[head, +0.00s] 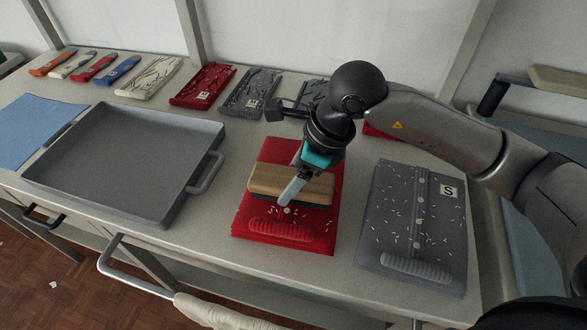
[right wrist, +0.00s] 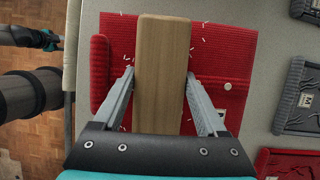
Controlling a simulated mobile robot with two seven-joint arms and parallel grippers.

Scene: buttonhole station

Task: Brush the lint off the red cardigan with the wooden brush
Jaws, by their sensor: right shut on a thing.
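The red cardigan (head: 318,222) lies folded on the counter, with a ribbed band at its near edge and a pale button. A few white lint bits show on it, some beside the brush in the right wrist view. The wooden brush (head: 262,178) lies across the cardigan, bristles down; whether they touch the cloth is hard to tell. My right gripper (head: 290,192) is shut on the brush, one finger on each long side of its block (right wrist: 161,60). Part of what looks like my left gripper (right wrist: 45,40) shows at the right wrist view's left edge, fingers unclear.
A grey cardigan (head: 385,225) with an S label and many lint bits lies at right. A grey tray (head: 110,200) with handles stands at left, beside a blue cloth (head: 35,125). Several folded garments (head: 203,85) line the back. Bare counter separates tray and red cardigan.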

